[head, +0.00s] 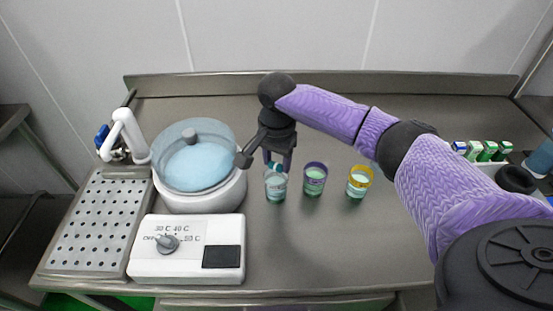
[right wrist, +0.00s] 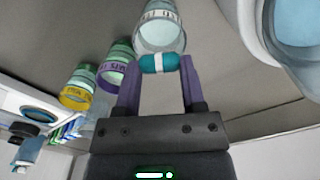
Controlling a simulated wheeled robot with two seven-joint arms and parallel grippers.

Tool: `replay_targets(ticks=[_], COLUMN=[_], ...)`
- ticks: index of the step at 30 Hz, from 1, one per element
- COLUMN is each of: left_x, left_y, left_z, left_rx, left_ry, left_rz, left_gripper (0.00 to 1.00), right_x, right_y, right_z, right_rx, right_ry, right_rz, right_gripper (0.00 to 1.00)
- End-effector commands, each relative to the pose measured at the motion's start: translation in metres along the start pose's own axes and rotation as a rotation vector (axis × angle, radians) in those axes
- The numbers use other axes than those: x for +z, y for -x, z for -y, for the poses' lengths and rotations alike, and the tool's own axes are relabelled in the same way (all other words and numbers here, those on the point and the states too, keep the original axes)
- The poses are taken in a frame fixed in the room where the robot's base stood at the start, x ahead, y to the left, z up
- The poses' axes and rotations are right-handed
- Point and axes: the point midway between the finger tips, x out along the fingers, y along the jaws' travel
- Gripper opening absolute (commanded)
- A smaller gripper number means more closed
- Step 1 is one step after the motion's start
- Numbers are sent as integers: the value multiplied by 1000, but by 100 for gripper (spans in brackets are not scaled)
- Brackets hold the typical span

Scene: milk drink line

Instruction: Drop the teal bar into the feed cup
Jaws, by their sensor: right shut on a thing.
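My right gripper (head: 278,160) is shut on the teal bar (right wrist: 158,64), a short teal piece with a white band. The right wrist view shows the bar crosswise between the fingertips (right wrist: 160,70). In the head view the gripper points down over the leftmost of three cups, the clear cup with white marking (head: 276,188). This cup also shows just beyond the bar in the right wrist view (right wrist: 160,32). I cannot tell whether bar and cup touch. A purple-rimmed cup (head: 315,182) and a yellow-rimmed cup (head: 358,186) stand to its right. My left gripper is not in view.
A round white machine with a clear bowl (head: 198,188) stands to the left, close to the clear cup. A control box with a dial (head: 188,262) is in front of it. A perforated drain tray (head: 95,225) and white tap (head: 128,130) are further left. Green-capped bottles (head: 485,151) stand at right.

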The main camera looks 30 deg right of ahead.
Motion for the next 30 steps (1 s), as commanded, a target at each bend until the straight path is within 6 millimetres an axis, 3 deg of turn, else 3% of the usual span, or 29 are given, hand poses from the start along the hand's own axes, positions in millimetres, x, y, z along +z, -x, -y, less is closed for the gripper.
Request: replay_targets(ticks=[12,13,18,26,30], left_x=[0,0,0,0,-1], left_y=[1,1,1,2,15], left_z=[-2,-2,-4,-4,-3], left_rx=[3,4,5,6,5], left_ry=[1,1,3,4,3], left_rz=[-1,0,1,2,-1], left_gripper=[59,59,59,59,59], right_x=[0,0,0,0,0], right_y=[1,1,1,4,34], right_z=[0,0,0,0,0], right_rx=[0,0,0,-1,-4], right_ry=[0,0,0,0,0], right_rz=[-1,-1,-1,-1,-2], right_gripper=[0,55,91,92,92])
